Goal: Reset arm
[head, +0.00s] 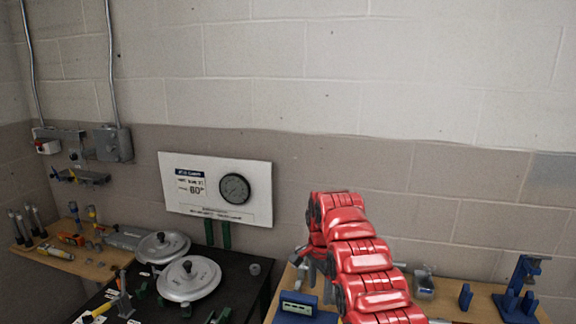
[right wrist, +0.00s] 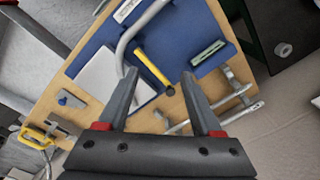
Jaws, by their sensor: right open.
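My red right arm (head: 362,255) reaches over the wooden bench on the right in the head view. Its gripper is mostly hidden behind the arm there. In the right wrist view my right gripper (right wrist: 159,73) is open, with its two grey fingers apart and nothing between the tips. The fingers point over the wooden bench top, and a yellow-handled tool (right wrist: 153,68) lies beyond the fingertips. My left arm and gripper are not in view.
A blue device with a display (head: 297,306) and a blue stand (head: 518,290) are on the right bench. A black table holds two round silver lids (head: 188,278). A gauge panel (head: 216,188) is near the wall.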

